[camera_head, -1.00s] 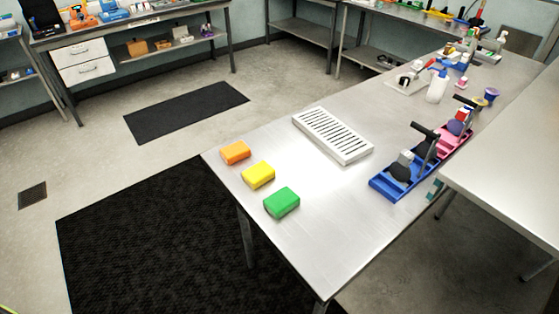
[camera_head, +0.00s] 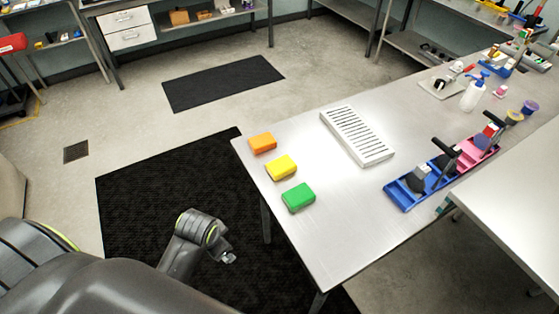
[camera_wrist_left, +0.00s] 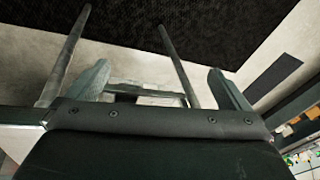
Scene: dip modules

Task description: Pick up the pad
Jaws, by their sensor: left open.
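Three block-shaped pads lie in a row near the table's left edge in the head view: an orange pad (camera_head: 262,143), a yellow pad (camera_head: 281,167) and a green pad (camera_head: 298,197). They lie apart from each other. My left gripper (camera_head: 229,258) is left of and below them in the picture, over the black mat and clear of the table. In the left wrist view my left gripper (camera_wrist_left: 158,68) is open with nothing between its fingers. No pad shows in that view. My right gripper is not in view.
A white slotted rack (camera_head: 357,136) lies beyond the pads on the metal table (camera_head: 330,235). A blue tray (camera_head: 400,195) and a pink tray (camera_head: 482,150) stand at the table's right side. The tabletop around the pads is clear. Metal legs (camera_wrist_left: 66,55) show in the wrist view.

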